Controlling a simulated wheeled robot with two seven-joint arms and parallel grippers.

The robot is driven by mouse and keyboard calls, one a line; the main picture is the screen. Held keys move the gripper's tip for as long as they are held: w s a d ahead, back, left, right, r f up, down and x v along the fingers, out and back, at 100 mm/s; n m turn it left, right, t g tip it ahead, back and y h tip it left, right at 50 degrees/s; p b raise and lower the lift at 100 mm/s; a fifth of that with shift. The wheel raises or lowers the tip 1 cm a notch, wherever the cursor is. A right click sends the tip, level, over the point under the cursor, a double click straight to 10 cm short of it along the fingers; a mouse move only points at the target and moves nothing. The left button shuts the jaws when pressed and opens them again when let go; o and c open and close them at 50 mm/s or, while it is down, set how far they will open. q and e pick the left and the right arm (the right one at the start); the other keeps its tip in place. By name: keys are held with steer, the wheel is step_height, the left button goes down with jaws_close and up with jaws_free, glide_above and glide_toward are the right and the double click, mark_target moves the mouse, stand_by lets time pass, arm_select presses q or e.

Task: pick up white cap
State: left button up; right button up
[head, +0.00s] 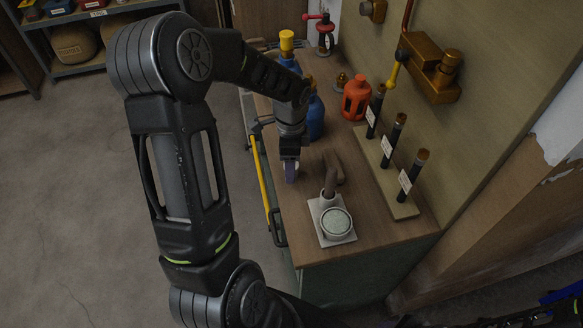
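A round white-rimmed piece with a pale greenish, speckled top (338,222) lies on a white square plate (328,239) near the front of the wooden worktop. It is the only thing in the head view that could be the white cap, but I cannot be sure that it is. My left gripper (290,172) points down over the worktop, behind and to the left of this piece and apart from it. My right gripper does not show.
A brown handle-like object (331,180) stands by the plate. Behind are a blue container (316,118), an orange canister (356,98) and a yellow-topped item (287,42). Several dark upright cylinders (392,142) stand on a board at the right. A yellow rail (262,180) runs along the left edge.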

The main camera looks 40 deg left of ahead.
arm_select(q)
steer(key=shift+f, duration=0.4)
jaws_close()
stand_by(0.8)
steer(key=shift+r, duration=0.1)
step_height(320, 180, up, 10)
steer(key=shift+f, duration=0.1)
stand_by(0.4)
stand_by(0.4)
